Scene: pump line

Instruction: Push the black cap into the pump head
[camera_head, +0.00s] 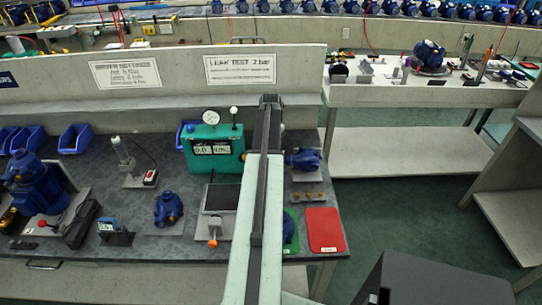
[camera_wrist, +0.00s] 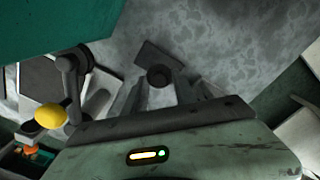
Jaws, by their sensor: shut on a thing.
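My gripper (camera_wrist: 160,88) shows in the wrist view, its two dark fingers closed around a small dark round piece (camera_wrist: 160,75) that looks like the black cap. In the head view my own arm hides the gripper and the cap. Blue pump parts stand on the grey bench: one on a light plate (camera_head: 168,208) left of my arm, one just right of my arm (camera_head: 305,160), and one partly hidden on a green mat (camera_head: 288,228). I cannot tell which is the pump head for the cap. No blue pump part shows clearly in the wrist view.
A green leak tester (camera_head: 213,148) with a gauge stands behind the bench middle. A clamp with an orange knob (camera_head: 213,243) is left of my arm. A red mat (camera_head: 325,230) lies at the right bench edge. A yellow knob (camera_wrist: 50,116) is near my gripper.

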